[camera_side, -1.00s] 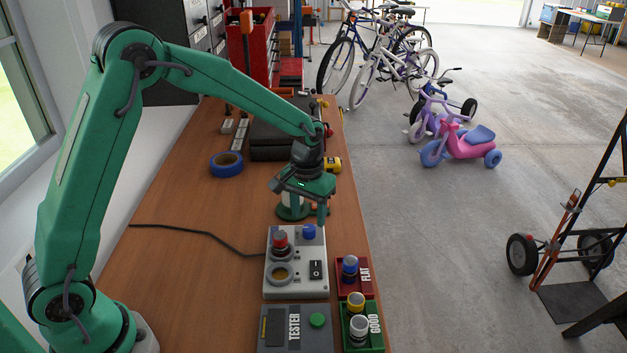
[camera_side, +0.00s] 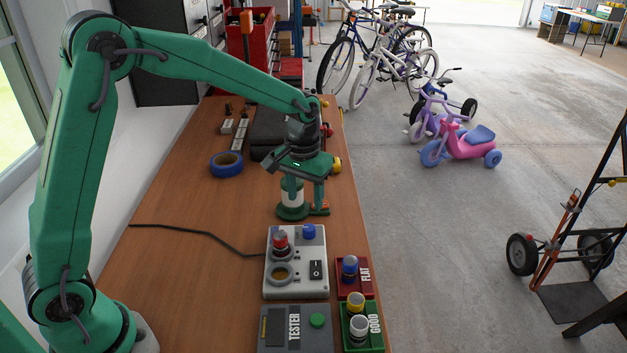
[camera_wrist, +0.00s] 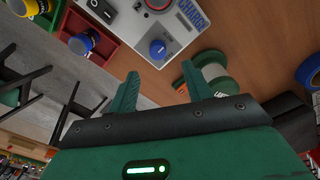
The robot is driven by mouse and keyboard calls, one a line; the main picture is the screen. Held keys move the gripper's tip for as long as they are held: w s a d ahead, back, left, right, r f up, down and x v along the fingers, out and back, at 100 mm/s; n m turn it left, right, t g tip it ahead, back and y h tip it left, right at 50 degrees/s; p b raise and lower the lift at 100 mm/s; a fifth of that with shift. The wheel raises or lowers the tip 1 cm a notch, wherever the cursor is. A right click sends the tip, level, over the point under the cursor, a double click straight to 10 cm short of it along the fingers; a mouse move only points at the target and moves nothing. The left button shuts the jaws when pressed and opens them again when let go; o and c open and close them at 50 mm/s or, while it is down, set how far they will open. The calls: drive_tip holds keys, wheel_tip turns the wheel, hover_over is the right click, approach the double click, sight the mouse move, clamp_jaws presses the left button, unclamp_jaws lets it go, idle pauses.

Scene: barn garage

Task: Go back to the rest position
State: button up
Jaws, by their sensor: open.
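My gripper (camera_side: 305,187) hangs above the back part of the wooden bench in the side view. It is open and empty. In the wrist view its two green fingers (camera_wrist: 163,92) stand apart with nothing between them. In the side view a green and white spool (camera_side: 291,197) stands on the bench behind or below the gripper, partly hidden by it. The wrist view shows the spool (camera_wrist: 211,73) beside one finger.
A grey charger box (camera_side: 296,285) sits in front of the gripper. Closer are a red FLAT tray (camera_side: 341,292), a green GOOD tray (camera_side: 375,345) and a TESTER box (camera_side: 275,345). Blue tape (camera_side: 227,172) lies left. The bench is clear at left.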

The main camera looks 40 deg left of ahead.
drive_tip(key=s+a+r+m+t, duration=0.1)
drive_tip(key=s+a+r+t, duration=0.15)
drive_tip(key=s+r, duration=0.75)
drive_tip(key=s+a+r+t, duration=0.1)
drive_tip(key=s, duration=0.6)
drive_tip(key=s+r+m+t, duration=0.1)
drive_tip(key=s, duration=0.6)
drive_tip(key=shift+a+t, duration=0.35)
